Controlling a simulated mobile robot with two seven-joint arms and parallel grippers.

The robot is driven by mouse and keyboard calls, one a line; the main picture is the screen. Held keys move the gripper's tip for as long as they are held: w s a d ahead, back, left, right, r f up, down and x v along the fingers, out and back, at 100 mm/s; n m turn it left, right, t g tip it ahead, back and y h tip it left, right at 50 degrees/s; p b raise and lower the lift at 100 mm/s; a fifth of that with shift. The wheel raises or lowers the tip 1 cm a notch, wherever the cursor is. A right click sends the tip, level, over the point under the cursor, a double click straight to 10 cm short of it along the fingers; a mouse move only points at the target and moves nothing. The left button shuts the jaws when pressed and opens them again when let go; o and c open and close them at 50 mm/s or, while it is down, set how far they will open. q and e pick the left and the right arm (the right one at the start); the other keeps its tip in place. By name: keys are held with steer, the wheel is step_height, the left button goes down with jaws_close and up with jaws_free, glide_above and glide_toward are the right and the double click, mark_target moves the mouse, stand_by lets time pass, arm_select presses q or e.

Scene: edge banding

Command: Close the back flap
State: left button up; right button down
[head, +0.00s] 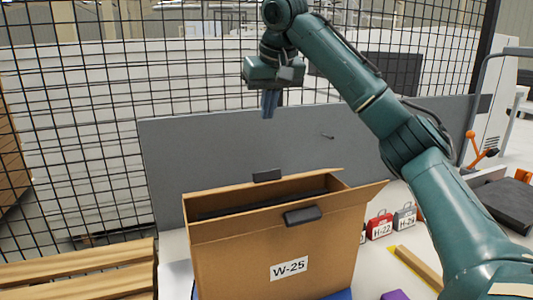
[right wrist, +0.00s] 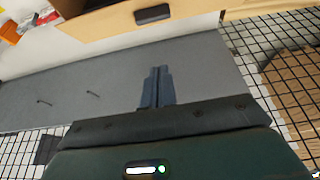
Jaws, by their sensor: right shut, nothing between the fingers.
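A cardboard box (head: 235,255) labelled W-25 stands at the lower middle of the head view, its top at least partly open with a dark interior showing. A back panel edge with a black tab (head: 267,176) rises along its far side; I cannot tell how far the back flap is folded. A second black tab (head: 303,215) is on the front, and a flap (head: 362,192) sticks out at the right. My right gripper (head: 269,104) is shut and empty, pointing down, above and behind the box, apart from it. In the right wrist view its fingers (right wrist: 157,85) are together, below the box (right wrist: 105,22).
A grey panel (head: 225,150) and a black mesh fence (head: 90,120) stand behind the box. Wooden planks (head: 80,270) lie at the left. Small red H-22 (head: 380,226) and grey (head: 405,217) cases stand right of the box. Free air lies around the gripper.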

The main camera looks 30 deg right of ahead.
glide_above(266, 176)
steer(key=w, duration=0.1)
steer(key=shift+g, duration=0.3)
steer(key=f, duration=1.1)
steer(key=shift+w+d+f, duration=0.1)
steer(key=shift+d+f, duration=0.05)
steer(key=shift+d, duration=0.25)
steer(key=shift+s+a+f, duration=0.1)
steer(key=shift+s+f, duration=0.1)
steer(key=shift+f, duration=0.3)
